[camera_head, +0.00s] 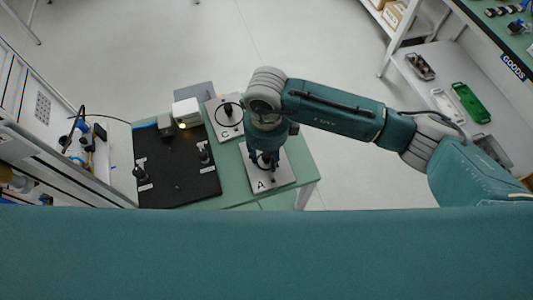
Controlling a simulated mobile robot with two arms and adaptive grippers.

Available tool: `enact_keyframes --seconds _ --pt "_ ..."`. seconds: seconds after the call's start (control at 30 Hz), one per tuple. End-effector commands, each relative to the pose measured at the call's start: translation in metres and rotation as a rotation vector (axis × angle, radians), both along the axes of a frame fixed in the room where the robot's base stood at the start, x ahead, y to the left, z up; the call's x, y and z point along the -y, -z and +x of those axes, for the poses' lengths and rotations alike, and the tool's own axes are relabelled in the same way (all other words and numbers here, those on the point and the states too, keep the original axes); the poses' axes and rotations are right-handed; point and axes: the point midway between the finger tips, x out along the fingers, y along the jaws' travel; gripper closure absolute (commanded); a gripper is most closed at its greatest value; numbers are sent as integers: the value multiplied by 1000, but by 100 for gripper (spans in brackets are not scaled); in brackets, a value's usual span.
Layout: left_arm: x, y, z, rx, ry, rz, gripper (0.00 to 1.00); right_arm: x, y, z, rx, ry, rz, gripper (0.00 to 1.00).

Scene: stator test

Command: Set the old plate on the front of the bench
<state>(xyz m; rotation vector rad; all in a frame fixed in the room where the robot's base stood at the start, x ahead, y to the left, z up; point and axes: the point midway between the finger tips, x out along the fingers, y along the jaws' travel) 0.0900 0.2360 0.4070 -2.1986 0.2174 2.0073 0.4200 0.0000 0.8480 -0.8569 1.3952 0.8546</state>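A light grey plate marked A (277,181) is at the right front of the green-topped bench (237,193). My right gripper (266,163) points down over this plate and hides its middle. I cannot tell whether its fingers are open or shut on something, or whether the plate touches the bench. A second light plate marked C (217,105), with a dark knob and ring, lies behind it to the left. Neither plate is visibly labelled old. My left gripper is not in view.
A black mat (178,185) with small dark fixtures covers the bench's left part. A white box (186,112) stands behind it. A shelf with a green tray (470,103) is at far right. My teal body covers the bottom of the view.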

Motion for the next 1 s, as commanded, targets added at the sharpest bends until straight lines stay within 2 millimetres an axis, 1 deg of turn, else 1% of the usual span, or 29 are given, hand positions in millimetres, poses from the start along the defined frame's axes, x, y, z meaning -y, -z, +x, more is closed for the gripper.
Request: enact_keyframes --seconds 0.17,0.27,0.33,0.47,0.6,0.73,0.9,1.0 --pt "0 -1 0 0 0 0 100 0 -1 0 0 1 0 62" --pt "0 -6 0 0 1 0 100 0 -6 0 0 1 0 62" --pt "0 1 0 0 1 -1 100 -1 -10 1 4 0 3 62" --pt "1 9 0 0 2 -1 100 -1 -34 2 7 -2 2 62" --pt "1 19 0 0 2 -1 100 -1 -66 2 7 -1 3 62" --pt "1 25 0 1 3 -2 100 -1 -92 1 6 0 1 62" --pt "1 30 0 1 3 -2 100 0 -114 1 3 1 1 62" --pt "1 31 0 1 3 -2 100 0 -121 0 1 0 0 62"
